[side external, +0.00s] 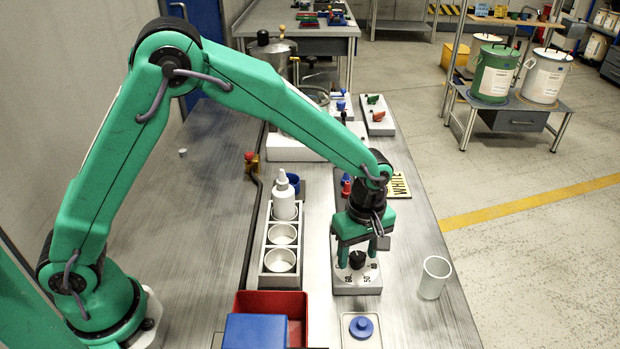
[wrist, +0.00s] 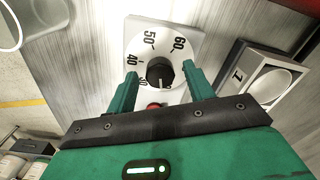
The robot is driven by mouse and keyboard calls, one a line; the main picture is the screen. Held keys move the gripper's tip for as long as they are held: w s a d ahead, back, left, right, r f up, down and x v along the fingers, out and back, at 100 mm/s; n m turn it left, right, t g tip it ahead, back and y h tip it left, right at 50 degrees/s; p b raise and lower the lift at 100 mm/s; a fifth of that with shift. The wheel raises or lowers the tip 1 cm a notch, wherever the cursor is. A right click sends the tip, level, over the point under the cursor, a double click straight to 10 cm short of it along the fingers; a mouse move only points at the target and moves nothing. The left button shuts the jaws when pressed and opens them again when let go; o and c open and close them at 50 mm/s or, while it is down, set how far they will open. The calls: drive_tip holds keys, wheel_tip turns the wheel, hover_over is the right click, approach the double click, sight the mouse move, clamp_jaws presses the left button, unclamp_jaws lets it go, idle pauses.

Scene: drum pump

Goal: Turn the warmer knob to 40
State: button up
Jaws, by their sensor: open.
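The warmer knob (side external: 357,259) is a black knob on a light grey block (side external: 358,282). In the wrist view the knob (wrist: 159,73) sits on a white dial (wrist: 185,42) with numbers reading 60, 50, 40 and a lower one partly hidden. A pale mark on the knob seems to point down toward my gripper, away from the 40; its exact reading is unclear. My gripper (side external: 358,257) is over the block, pointing down. In the wrist view its open fingers (wrist: 160,70) stand on either side of the knob, with gaps showing. A red spot (wrist: 155,106) shows below the dial.
A white cup (side external: 434,277) stands right of the block. A rack (side external: 264,268) with a white bottle (side external: 284,197) and cups is to the left.

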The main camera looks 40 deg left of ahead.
drive_tip(key=shift+c, duration=0.4)
drive_tip(key=c, duration=0.9)
drive_tip(key=shift+m, duration=0.4)
drive_tip(key=m, duration=0.9)
drive_tip(key=shift+d+m, duration=0.1)
drive_tip(key=shift+m, duration=0.2)
drive_tip(key=m, duration=0.5)
drive_tip(key=shift+m, duration=0.3)
drive_tip(key=m, duration=0.4)
drive_tip(key=shift+s+d+m, duration=0.1)
drive_tip(key=shift+m, duration=0.3)
